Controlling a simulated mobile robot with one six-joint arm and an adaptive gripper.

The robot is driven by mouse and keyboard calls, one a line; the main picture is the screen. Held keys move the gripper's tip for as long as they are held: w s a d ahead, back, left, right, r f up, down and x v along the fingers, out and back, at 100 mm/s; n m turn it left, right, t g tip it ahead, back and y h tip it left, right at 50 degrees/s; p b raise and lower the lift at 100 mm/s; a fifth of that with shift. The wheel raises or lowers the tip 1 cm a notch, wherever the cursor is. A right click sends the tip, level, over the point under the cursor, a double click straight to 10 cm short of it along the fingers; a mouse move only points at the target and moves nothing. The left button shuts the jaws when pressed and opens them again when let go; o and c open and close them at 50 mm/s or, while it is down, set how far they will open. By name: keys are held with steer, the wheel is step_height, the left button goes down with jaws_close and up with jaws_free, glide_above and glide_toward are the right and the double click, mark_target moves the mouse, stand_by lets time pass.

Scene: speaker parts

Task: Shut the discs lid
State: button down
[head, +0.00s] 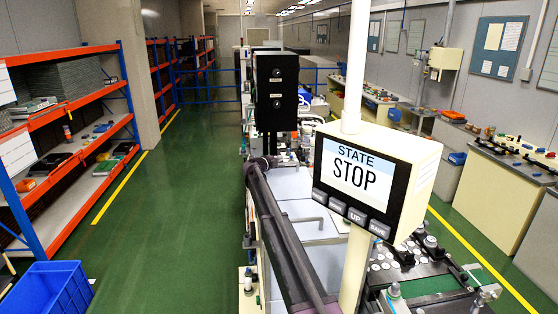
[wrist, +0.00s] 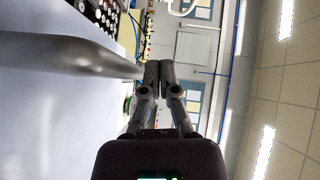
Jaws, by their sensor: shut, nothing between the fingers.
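Pale flat lid panels (head: 325,262) lie on the machine behind the STATE screen in the head view, one with a thin bent handle. I cannot tell which is the discs lid. In the wrist view a large pale panel (wrist: 45,120) fills the left side, and a grey rounded bar (wrist: 75,52) runs across it towards my fingers. My gripper (wrist: 158,74) is shut and empty, with its fingertips at the bar's right end. I cannot tell whether they touch it. I cannot make out my gripper in the head view.
A screen box (head: 360,178) reading STATE STOP stands on a pale post in front of the machine. A dark tray of round discs (head: 395,255) sits right of it. Orange shelves (head: 75,105) and a blue crate (head: 50,288) stand left. The green aisle floor (head: 170,220) is clear.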

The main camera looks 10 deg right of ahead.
steer(key=s+a+r+p, duration=0.2)
steer(key=a+r+p, duration=0.5)
steer(key=r+p, duration=0.2)
steer(key=shift+a+r+p, duration=0.15)
steer(key=shift+r+p, duration=0.15)
steer(key=shift+r, duration=0.2)
stand_by(0.6)
